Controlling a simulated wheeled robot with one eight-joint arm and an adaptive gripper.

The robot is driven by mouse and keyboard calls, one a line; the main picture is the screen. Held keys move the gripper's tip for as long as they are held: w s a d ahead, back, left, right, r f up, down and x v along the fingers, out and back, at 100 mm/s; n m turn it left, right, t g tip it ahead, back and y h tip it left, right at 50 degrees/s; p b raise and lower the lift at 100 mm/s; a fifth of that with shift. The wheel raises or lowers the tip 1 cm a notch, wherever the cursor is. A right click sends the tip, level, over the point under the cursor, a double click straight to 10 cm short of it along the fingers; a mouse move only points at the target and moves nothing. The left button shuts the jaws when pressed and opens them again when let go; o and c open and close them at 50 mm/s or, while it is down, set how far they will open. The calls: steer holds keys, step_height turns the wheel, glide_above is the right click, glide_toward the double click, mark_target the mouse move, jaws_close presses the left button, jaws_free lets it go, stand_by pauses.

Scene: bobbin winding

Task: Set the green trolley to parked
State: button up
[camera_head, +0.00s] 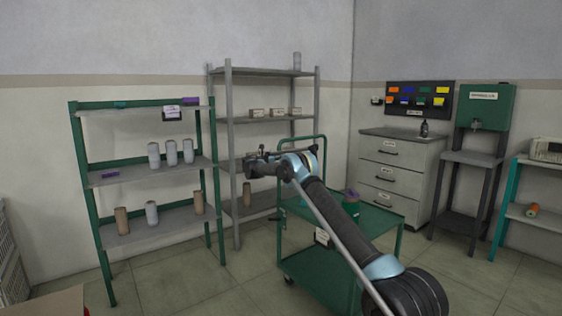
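The green trolley (384,221) stands on the floor in the middle of the view. It has a green push handle, a top shelf, a lower shelf and a small white label (321,237) on its near left side. My arm crosses in front of it and hides part of both shelves. A small green item (351,206) and a purple one lie on its top shelf. My gripper (254,168) is up at the left end of the arm, above the trolley's left side. It is seen small and from the side, so its fingers cannot be made out. No parking mark is visible.
A green-framed rack (150,108) with grey and brown cones stands at left, a grey rack (265,120) behind. A drawer cabinet (398,172), a green box on a stand (485,108) and a teal-framed shelf (538,216) are at right. Floor between left rack and trolley is clear.

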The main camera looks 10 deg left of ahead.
steer(key=shift+s+a, duration=0.15)
steer(key=shift+a, duration=0.25)
steer(key=v, duration=1.1)
steer(key=shift+s+a, duration=0.2)
steer(key=shift+s, duration=0.15)
